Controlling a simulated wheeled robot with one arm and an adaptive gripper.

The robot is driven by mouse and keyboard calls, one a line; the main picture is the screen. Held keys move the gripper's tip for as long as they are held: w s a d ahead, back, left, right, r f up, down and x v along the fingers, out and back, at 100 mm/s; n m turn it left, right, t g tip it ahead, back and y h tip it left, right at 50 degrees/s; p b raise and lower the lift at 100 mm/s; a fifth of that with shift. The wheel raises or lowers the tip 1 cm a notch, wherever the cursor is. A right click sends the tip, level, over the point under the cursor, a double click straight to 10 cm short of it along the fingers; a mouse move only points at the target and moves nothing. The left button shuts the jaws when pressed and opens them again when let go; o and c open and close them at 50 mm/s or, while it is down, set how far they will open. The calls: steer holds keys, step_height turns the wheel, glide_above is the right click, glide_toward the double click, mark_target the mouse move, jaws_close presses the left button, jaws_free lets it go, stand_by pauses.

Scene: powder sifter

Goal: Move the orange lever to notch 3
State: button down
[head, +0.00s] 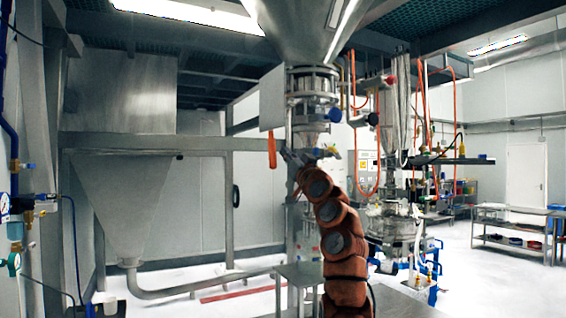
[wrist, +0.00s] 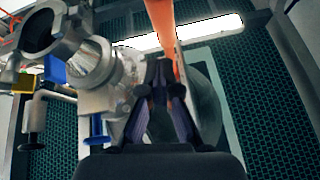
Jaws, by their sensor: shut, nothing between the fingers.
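The orange lever (head: 271,147) hangs almost straight down at the left side of the valve under the big steel hopper. In the wrist view the lever (wrist: 163,35) runs from the top edge down to the fingertips. My gripper (head: 286,154) is just right of the lever's lower part in the head view. Its dark fingers (wrist: 160,75) are together, with nothing held, close to the lever; I cannot tell whether they touch it. The notches and their numbers are not readable in either view.
The steel valve body (head: 313,82) and a blue knob (head: 334,115) are right of the lever. A steel beam (head: 160,142) runs behind it at left. A smaller hopper (head: 120,195) stands at left. Orange hoses (head: 424,90) hang at right. The floor at right is partly open.

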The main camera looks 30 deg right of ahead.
steer(key=s+f+b, duration=0.4)
steer(key=f+b, duration=0.2)
steer(key=f, duration=0.3)
steer(key=shift+s+d, duration=0.15)
steer(key=shift+d, duration=0.2)
